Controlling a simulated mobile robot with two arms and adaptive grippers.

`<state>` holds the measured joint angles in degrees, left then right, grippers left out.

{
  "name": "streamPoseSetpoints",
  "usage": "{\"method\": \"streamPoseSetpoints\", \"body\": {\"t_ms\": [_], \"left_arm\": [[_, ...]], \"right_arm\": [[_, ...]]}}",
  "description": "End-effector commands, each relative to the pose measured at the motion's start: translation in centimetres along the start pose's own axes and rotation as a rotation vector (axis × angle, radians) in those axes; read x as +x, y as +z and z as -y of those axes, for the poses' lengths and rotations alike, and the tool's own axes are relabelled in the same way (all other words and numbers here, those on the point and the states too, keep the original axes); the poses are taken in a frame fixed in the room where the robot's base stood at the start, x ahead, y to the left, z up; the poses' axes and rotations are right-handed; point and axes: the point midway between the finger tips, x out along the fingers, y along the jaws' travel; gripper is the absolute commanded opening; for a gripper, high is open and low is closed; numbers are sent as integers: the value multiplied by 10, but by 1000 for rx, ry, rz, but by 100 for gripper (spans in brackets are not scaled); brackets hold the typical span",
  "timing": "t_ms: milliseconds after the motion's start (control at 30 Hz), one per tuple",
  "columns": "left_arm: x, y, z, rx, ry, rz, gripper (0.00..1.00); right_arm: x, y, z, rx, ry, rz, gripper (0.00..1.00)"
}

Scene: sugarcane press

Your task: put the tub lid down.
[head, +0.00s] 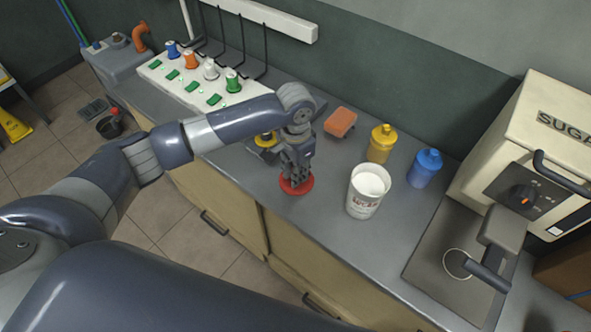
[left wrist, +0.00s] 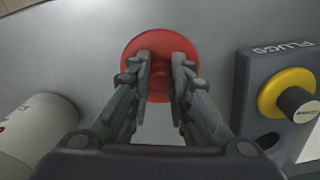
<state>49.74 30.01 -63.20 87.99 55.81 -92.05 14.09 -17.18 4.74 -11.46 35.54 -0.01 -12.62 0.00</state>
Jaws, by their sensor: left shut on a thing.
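The red tub lid (head: 296,188) is at the counter's front part, under my left gripper (head: 295,174). In the left wrist view the round lid (left wrist: 159,40) shows between and beyond the fingers of the gripper (left wrist: 160,82), which are shut on its middle knob. The lid looks flat and at or just above the counter; I cannot tell if it touches. The white tub (head: 366,192) stands upright and open to the right of the lid, with pale content inside. Its side also shows in the left wrist view (left wrist: 38,135). My right gripper is not in view.
A dark block marked PLUGS (left wrist: 255,120) with a yellow plug stands close beside the lid. The counter's front edge is near the lid.

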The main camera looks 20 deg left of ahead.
Motion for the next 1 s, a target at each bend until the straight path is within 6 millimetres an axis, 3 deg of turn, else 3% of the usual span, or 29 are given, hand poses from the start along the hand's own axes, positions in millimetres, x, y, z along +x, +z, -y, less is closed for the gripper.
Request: {"method": "streamPoseSetpoints", "body": {"t_ms": [233, 267, 333, 733, 867, 1000], "left_arm": [[3, 0, 0, -1, 1, 1, 0], [3, 0, 0, 0, 1, 0, 23], [2, 0, 0, 0, 0, 0, 39], [-1, 0, 0, 0, -1, -1, 39], [-18, -1, 0, -1, 0, -4, 39], [-48, -1, 1, 0, -1, -5, 39]], "right_arm": [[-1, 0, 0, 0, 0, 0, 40], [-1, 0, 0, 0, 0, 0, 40], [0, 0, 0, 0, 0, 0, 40], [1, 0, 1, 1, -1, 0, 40], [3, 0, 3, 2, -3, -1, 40], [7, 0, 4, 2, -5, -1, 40]]}}
